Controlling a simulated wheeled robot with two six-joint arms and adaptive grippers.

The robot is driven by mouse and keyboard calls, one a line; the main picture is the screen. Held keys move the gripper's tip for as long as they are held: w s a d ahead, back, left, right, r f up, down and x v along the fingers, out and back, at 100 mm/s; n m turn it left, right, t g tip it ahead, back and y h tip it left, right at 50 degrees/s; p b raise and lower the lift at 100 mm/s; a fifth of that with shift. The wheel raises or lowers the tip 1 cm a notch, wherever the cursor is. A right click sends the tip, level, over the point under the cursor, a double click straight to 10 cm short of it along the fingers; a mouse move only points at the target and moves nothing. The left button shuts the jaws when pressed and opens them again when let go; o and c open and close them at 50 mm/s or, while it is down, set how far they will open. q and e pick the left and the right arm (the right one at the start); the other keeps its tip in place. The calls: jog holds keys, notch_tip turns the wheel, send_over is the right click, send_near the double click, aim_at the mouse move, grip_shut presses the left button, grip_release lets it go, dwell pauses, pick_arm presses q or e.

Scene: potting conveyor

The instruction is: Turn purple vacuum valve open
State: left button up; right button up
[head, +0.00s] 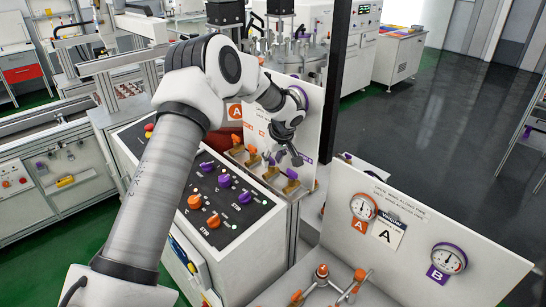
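A row of small valves on brass-coloured blocks stands at the foot of a white upright panel (312,118). Two have orange handles, the nearer one here (252,150). Two have purple handles: one (269,158) beside my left gripper, and the nearest one (291,173) just below its fingers. I cannot tell which is the vacuum valve. My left gripper (288,155) reaches down in front of the panel, above the purple handles. Contact and the finger gap are too small to tell. A purple-rimmed gauge (303,96) is partly hidden behind my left wrist. My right gripper is out of view.
A black control panel (240,216) with orange and purple knobs lies in front of the valves. At lower right a second white panel (400,250) carries gauges marked A and B, with orange-capped fittings (322,271) below. A black post stands right of the valve panel.

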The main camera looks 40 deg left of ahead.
pick_arm(q)
jog(key=shift+s+d+r, duration=0.1)
jog(key=shift+d+r, duration=0.05)
jog(key=c, duration=0.5)
jog(key=shift+s+d+r, duration=0.1)
jog(key=shift+d, duration=0.05)
grip_shut()
